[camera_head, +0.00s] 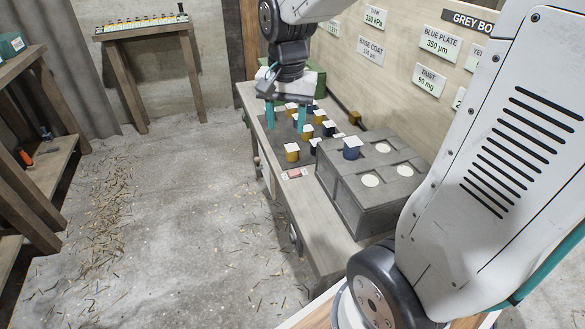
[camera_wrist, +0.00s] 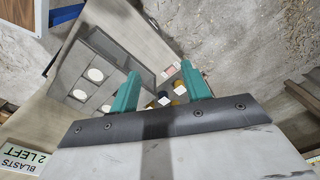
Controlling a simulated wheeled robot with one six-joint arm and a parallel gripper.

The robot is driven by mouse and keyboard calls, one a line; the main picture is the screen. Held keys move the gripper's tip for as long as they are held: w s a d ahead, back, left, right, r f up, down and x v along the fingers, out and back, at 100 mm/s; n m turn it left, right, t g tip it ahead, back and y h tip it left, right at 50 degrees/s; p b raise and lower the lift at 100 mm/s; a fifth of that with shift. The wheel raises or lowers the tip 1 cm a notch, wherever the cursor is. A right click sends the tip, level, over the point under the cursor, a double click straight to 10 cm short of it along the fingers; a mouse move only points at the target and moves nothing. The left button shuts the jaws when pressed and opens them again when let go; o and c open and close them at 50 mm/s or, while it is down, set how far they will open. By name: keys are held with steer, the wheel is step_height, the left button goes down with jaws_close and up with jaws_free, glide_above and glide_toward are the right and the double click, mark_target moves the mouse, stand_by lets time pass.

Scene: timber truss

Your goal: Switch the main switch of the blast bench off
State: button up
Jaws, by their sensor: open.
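The blast bench (camera_head: 300,200) is a long wooden bench along the right wall. A small dark fitting (camera_head: 293,236) sits on its front side, and another small one (camera_head: 256,160) is further back. I cannot tell whether either is the main switch, or its position. My gripper (camera_head: 284,122) is open, with teal fingers pointing down above the far part of the bench, over several small jars. In the wrist view my gripper (camera_wrist: 160,70) shows nothing between its fingers.
A grey box with round white openings (camera_head: 375,170) stands on the near bench end, with a blue jar (camera_head: 352,147) on it. A red-and-white label (camera_head: 295,173) lies near the front edge. A small table (camera_head: 150,33) stands at the back.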

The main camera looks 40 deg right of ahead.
steer(key=w+d+f+m, duration=0.4)
steer(key=w+f, duration=0.2)
steer(key=w, duration=0.1)
steer(key=m, duration=0.8)
glide_above(292, 173)
step_height(292, 173, down, 18)
steer(key=f, duration=0.1)
steer(key=shift+g, duration=0.4)
step_height(292, 173, down, 6)
steer(key=shift+f, duration=0.75)
steer(key=c, duration=1)
